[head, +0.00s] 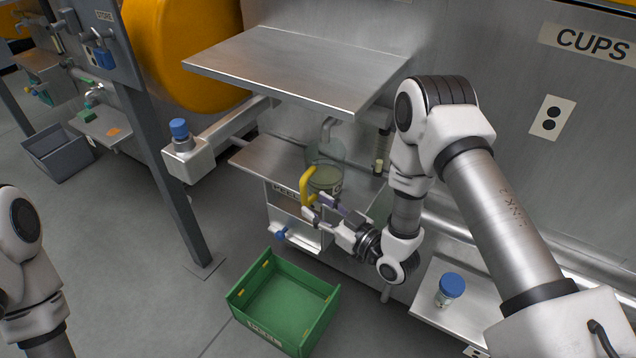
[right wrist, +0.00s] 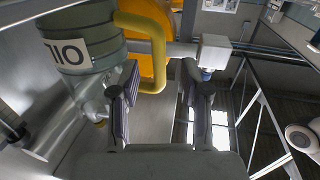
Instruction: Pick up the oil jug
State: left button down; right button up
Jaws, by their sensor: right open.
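The oil jug (head: 327,178) is a clear greenish vessel with a yellow handle on its left side. It stands upright on the small metal shelf under the spout in the head view. In the right wrist view the jug (right wrist: 85,45) is upside down at upper left, with a white OIL label. Its yellow handle (right wrist: 157,50) shows beyond and between my fingers. My right gripper (head: 313,206) is open, with its fingertips close to the handle's lower part; contact cannot be told. In the wrist view both fingers (right wrist: 160,103) stand apart with nothing gripped. My left gripper is out of view.
A metal shelf (head: 290,65) overhangs the jug. A green crate (head: 285,305) is on the floor below. A blue-capped container (head: 449,290) stands on a ledge at right. A grey post (head: 165,140) rises at left. Open floor lies at lower left.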

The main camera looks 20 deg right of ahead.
aim_at(307, 199)
jog(key=x, duration=0.5)
jog(key=shift+w+f, duration=0.1)
jog(key=shift+f, duration=0.1)
jog(key=shift+d, duration=0.1)
grip_shut()
jog(key=shift+r, duration=0.15)
